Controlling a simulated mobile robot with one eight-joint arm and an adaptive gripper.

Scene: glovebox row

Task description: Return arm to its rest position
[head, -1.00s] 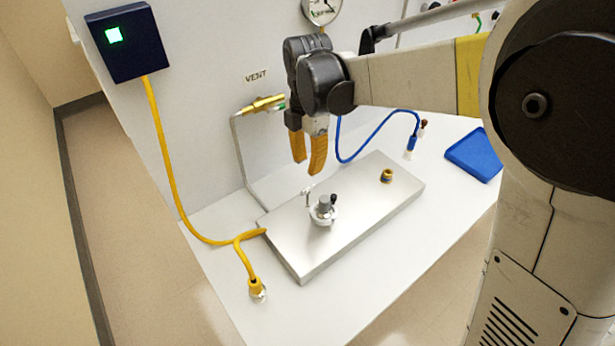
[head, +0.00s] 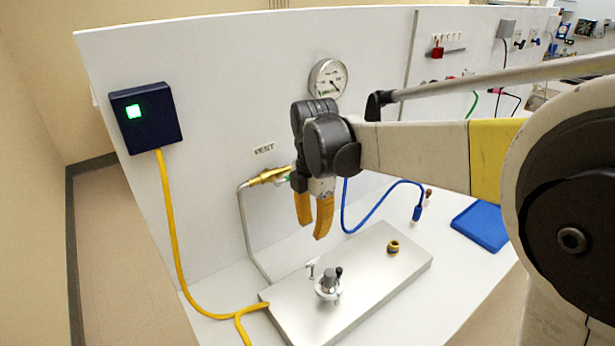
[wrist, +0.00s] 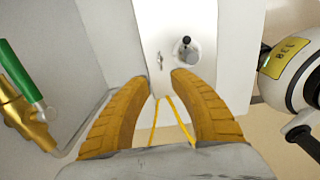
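My gripper (head: 314,222) hangs from my bent arm above the back of the metal plate in the head view, with its yellow fingers pointing down. In the wrist view its two fingertips (wrist: 168,80) stand apart with nothing between them. The gripper is open and touches nothing that I can see. My arm reaches in from the right of the head view.
A metal plate (head: 372,300) on the white bench carries a small valve fitting (head: 328,284) and a brass fitting (head: 393,247). Behind are a brass vent valve (head: 268,176), a gauge (head: 328,78) and a dark box (head: 146,117) with a yellow cable. A blue tray (head: 482,226) lies right.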

